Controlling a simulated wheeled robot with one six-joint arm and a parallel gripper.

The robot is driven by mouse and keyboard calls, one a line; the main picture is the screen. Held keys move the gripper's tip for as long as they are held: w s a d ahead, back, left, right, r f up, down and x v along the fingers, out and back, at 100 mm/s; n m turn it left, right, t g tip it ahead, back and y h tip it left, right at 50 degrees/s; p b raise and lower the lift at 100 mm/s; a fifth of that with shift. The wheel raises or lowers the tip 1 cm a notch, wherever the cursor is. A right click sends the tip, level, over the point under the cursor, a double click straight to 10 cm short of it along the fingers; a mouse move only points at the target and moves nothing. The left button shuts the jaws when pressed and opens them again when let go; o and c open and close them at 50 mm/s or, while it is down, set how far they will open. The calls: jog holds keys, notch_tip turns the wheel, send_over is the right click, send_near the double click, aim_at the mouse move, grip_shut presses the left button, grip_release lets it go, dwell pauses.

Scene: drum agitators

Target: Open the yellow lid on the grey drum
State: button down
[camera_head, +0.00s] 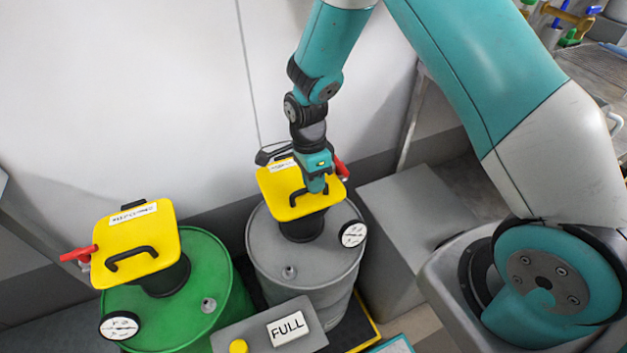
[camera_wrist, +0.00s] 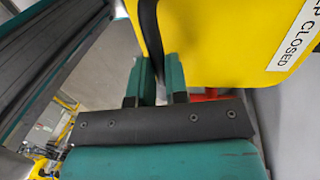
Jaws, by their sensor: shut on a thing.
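The yellow lid (camera_head: 285,207) of the grey drum (camera_head: 300,265) sits on a black neck (camera_head: 302,229) and looks down, much like the lid on the green drum. In the wrist view the lid (camera_wrist: 215,45) fills the upper right, with part of its "KEEP CLOSED" label showing. My gripper (camera_head: 317,187) is at the right part of this lid. In the wrist view my gripper (camera_wrist: 158,85) is shut on the lid's black handle (camera_wrist: 150,35), which runs down between the fingers. The handle is mostly hidden by my gripper in the head view.
A green drum (camera_head: 220,275) with its own yellow lid (camera_head: 137,243) stands at left. A red lever (camera_head: 341,168) and a gauge (camera_head: 353,234) are close to my gripper. A "FULL" box (camera_head: 270,328) stands in front. A wall is behind and a grey block (camera_head: 405,225) at right.

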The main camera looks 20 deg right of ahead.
jog(key=shift+w+r, duration=0.25)
jog(key=shift+r, duration=0.3)
jog(key=w+r+p, duration=0.1)
jog(key=w+r, duration=0.3)
jog(key=w, duration=0.5)
jog(key=w+r+p, duration=0.2)
jog(key=w+r, duration=0.2)
jog(key=w, duration=0.5)
jog(key=shift+r, duration=0.35)
jog(key=shift+w+d, duration=0.1)
jog(key=c, duration=1.1)
grip_release()
jog(key=shift+w, duration=0.1)
jog(key=w+r+p, duration=0.1)
jog(key=r+p, duration=0.4)
jog(key=w+r+p, duration=0.1)
jog(key=r+p, duration=0.3)
jog(key=r, duration=0.2)
jog(key=w+r+p, duration=0.1)
jog(key=r+p, duration=0.4)
jog(key=r, duration=0.1)
jog(key=shift+w+r+p, duration=0.15)
jog(key=shift+w+p, duration=0.1)
jog(key=shift+p, duration=0.05)
